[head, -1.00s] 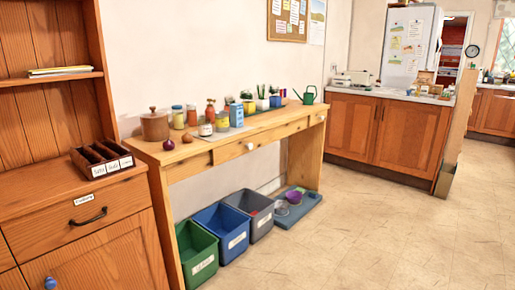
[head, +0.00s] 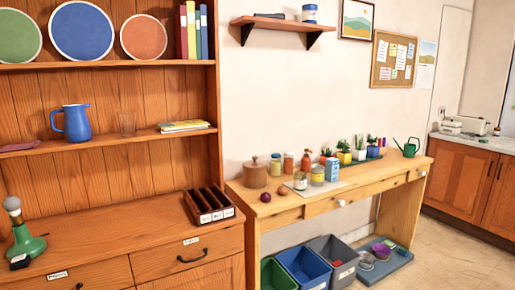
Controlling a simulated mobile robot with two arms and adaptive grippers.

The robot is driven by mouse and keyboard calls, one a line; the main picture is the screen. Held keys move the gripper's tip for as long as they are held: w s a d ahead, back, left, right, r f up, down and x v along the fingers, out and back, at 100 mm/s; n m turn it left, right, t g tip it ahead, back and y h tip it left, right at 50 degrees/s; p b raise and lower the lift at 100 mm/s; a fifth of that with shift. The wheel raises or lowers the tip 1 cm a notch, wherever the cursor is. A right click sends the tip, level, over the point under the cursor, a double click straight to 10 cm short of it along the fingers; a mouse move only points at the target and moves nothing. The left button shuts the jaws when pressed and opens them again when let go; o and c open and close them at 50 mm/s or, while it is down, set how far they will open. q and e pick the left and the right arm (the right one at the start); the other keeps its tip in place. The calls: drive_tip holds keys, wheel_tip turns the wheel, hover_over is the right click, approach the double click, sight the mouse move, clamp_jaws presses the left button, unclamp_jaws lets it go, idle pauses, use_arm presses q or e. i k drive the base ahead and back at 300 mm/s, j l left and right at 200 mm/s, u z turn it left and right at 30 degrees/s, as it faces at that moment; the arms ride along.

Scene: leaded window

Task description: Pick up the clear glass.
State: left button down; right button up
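A clear glass (head: 127,123) stands upright on the middle shelf of the wooden hutch at the left. It is faint against the brown back boards. A blue jug (head: 72,122) stands to its left and a stack of papers or magazines (head: 185,126) lies to its right, both apart from it. Neither of my grippers shows in the head view.
The hutch counter (head: 130,226) below is mostly bare, with a divided box (head: 210,205) and a green lamp-like object (head: 24,235). Plates (head: 82,31) stand on the upper shelf. A wooden table (head: 330,204) with jars and plants stands right, bins (head: 303,268) underneath.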

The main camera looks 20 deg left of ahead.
sight(127, 121)
drive_tip(key=u, duration=1.45)
